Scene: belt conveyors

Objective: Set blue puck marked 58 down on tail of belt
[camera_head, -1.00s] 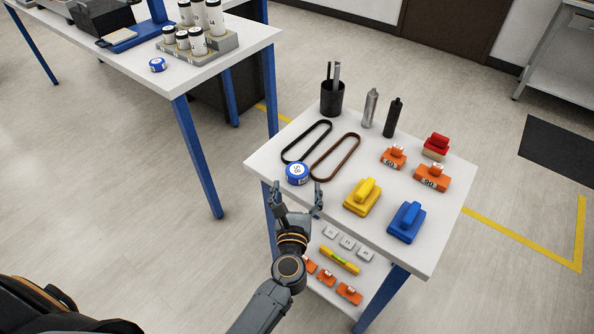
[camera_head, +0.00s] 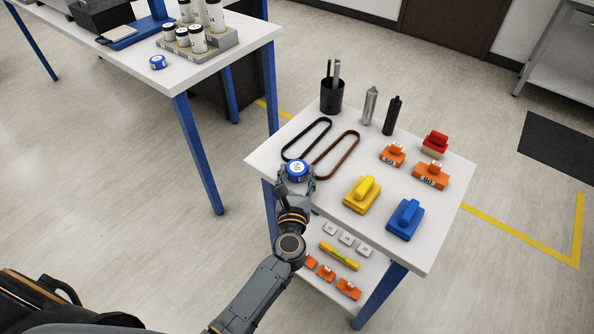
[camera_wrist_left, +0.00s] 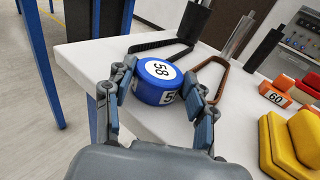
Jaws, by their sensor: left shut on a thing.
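The blue puck marked 58 (camera_head: 297,169) is at the left front edge of the white table, by the near ends of two belts. It has a white label on top and on its side. My left gripper (camera_head: 296,178) is shut on the puck, one finger on each side; this also shows in the left wrist view, where the puck (camera_wrist_left: 157,82) sits between the fingers. The black belt loop (camera_head: 306,140) lies behind the puck and the brown belt loop (camera_head: 336,155) to its right. Whether the puck touches the table is hard to tell. My right gripper is not in view.
On the table (camera_head: 405,258) stand a black cup (camera_head: 332,97), a silver bottle (camera_head: 370,107), a black bottle (camera_head: 392,116), orange weights (camera_head: 431,175), a yellow block (camera_head: 362,194) and a blue block (camera_head: 404,218). Another blue puck (camera_head: 157,62) is on the back-left table.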

